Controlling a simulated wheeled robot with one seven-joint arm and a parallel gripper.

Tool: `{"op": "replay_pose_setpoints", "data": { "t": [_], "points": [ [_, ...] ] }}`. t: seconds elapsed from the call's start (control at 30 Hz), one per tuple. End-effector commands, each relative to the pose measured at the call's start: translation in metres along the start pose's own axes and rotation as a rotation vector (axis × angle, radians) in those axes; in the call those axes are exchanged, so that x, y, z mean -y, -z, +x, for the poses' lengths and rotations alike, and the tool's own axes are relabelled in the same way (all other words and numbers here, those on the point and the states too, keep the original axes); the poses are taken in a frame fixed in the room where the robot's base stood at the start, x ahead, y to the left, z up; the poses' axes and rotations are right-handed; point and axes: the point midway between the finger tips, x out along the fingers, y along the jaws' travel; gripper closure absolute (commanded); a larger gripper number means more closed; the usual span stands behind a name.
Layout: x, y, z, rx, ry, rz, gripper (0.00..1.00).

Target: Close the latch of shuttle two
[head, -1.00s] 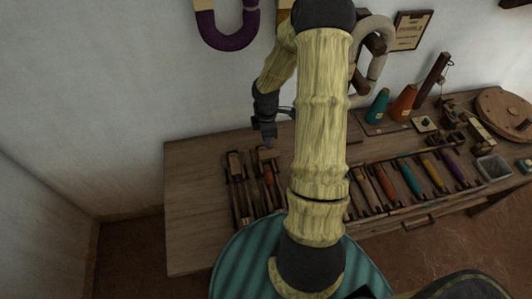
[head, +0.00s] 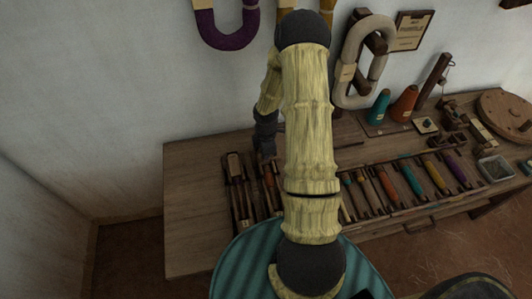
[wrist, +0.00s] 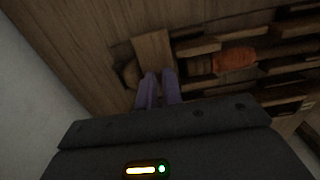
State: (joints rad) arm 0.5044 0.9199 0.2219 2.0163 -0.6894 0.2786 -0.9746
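A wooden shuttle with an orange bobbin (wrist: 235,60) lies on the bench under my gripper; I cannot read a number on it. In the head view my arm partly covers it. A pale wooden block (wrist: 152,48) at its end, possibly the latch, shows in the wrist view, turned across the shuttle's line. My gripper (wrist: 159,78) has its two purple fingertips close together at the block's near edge, with a narrow gap between them. I cannot tell whether they touch the block. In the head view my gripper (head: 266,152) is low over the shuttle's far end.
Another shuttle (head: 235,185) lies just left on the bench (head: 190,210). A row of coloured bobbins (head: 410,180) lies to the right. Teal (head: 379,106) and orange (head: 404,104) cones stand behind. The bench's left end is clear.

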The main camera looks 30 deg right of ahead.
Motion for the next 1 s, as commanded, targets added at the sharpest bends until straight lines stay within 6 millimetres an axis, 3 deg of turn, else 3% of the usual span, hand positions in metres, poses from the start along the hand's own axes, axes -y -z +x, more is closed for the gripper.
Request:
{"op": "replay_pose_setpoints", "data": {
  "t": [0.53,1.0],
  "points": [
    [0.0004,0.0001,-0.0009,0.001,0.0,0.086,1.0],
    [0.0019,0.0006,-0.0012,0.001,0.0,0.451,1.0]
  ]
}}
